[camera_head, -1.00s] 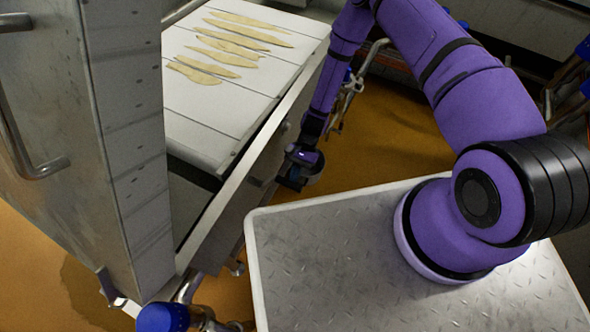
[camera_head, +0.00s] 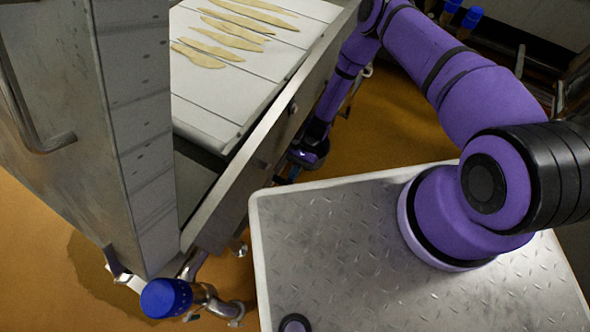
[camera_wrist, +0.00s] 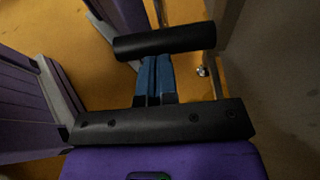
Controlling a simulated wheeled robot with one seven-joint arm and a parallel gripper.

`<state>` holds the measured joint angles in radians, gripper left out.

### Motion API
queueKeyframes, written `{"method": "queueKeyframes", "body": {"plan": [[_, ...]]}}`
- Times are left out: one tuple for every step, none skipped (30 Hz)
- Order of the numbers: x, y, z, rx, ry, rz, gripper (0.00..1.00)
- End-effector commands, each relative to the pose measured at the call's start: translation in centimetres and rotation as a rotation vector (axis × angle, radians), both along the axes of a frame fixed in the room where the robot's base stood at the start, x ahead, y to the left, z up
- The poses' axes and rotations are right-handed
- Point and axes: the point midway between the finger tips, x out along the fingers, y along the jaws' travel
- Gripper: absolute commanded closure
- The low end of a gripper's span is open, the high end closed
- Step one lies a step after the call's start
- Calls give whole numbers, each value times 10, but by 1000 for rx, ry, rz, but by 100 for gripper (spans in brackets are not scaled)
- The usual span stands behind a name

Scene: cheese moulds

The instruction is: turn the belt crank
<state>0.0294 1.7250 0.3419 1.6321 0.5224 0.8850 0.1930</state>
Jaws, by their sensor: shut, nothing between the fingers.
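The crank's black cylindrical handle (camera_wrist: 165,42) lies across the upper part of the wrist view. A thin metal rod (camera_wrist: 214,75) runs down from near its right end. My gripper (camera_wrist: 155,62) has its blue fingers together and empty, with the tips at the handle's lower edge; I cannot tell whether they touch it. In the head view my gripper (camera_head: 288,174) is low beside the conveyor's steel side. The belt (camera_head: 200,112) is white and slatted, with several pale flat strips (camera_head: 231,41) lying on it. The crank is not discernible in the head view.
A tall steel housing (camera_head: 135,130) stands over the belt at left. The conveyor's side rail (camera_head: 262,150) runs close to my gripper. A blue-capped foot (camera_head: 166,298) sticks out low at left. Orange floor (camera_head: 390,125) shows beyond my arm.

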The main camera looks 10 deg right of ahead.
Motion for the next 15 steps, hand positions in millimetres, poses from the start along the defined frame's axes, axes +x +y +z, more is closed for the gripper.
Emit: {"method": "queueKeyframes", "body": {"plan": [[-2, 1, -2, -1, -1, 1, 100], [-3, 1, -2, -1, -1, 1, 100], [-3, 2, -3, -1, -1, 1, 100], [-4, 2, -3, -1, -1, 1, 100], [-4, 3, -3, -1, -1, 1, 100], [-5, 3, -3, -1, -1, 1, 100], [-5, 3, -4, -1, -1, 1, 100], [-5, 4, -4, -1, -1, 1, 100], [-6, 4, -4, -1, -1, 1, 100], [-6, 4, -4, -1, -1, 1, 100], [-6, 4, -4, -1, -1, 1, 100], [-6, 4, -4, -1, -1, 1, 100], [-6, 4, -4, -1, -1, 1, 100], [-6, 4, -4, -1, -1, 1, 100], [-6, 4, -4, -1, -1, 1, 100]]}}
